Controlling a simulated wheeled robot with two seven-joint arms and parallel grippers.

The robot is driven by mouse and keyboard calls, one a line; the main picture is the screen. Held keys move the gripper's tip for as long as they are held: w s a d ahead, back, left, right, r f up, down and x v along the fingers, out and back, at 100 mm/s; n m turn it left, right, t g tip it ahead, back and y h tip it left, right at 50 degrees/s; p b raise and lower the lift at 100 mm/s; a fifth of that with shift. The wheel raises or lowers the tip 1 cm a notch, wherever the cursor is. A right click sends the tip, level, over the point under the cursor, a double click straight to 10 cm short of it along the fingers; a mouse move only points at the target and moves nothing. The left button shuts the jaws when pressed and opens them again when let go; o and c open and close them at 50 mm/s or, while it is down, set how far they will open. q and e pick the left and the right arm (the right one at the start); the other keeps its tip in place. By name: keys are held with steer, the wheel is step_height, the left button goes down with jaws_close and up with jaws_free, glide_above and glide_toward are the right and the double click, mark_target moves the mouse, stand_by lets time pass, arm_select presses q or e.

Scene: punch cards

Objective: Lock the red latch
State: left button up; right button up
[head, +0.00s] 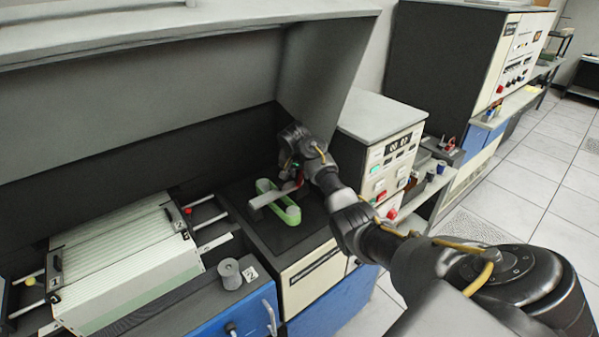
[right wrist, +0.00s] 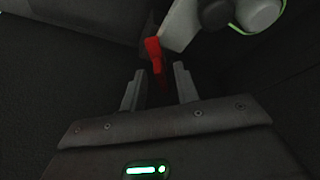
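The red latch (right wrist: 153,50) shows in the right wrist view as a narrow red lever beside a pale part. Its lower end lies between the fingers of my right gripper (right wrist: 159,88). The fingers are apart with dark gaps beside the red piece, so the gripper looks open around or just behind it. In the head view the red latch (head: 288,188) is a small red patch, partly hidden by my right gripper (head: 290,172). It is next to a light grey bar over a green-edged loop (head: 277,208) on a dark top. My left gripper is not in view.
A grey overhang (head: 180,75) and dark side panel are close above and behind my right gripper. A control box (head: 385,160) with buttons stands right of my arm. A ribbed card tray (head: 125,260) and a grey spool (head: 229,273) are at the left.

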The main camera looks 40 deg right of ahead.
jaws_close()
stand_by(0.3)
steer(key=m, duration=0.1)
steer(key=m+g, duration=0.1)
steer(key=m, duration=0.2)
steer(key=shift+w+a+g+h, duration=0.2)
steer(key=shift+w+g+h, duration=0.1)
steer(key=shift+h, duration=0.1)
steer(key=shift+w+m+g, duration=0.25)
steer(key=shift+m+g, duration=0.35)
steer(key=shift+m, duration=1.1)
steer(key=shift+b, duration=0.3)
jaws_free()
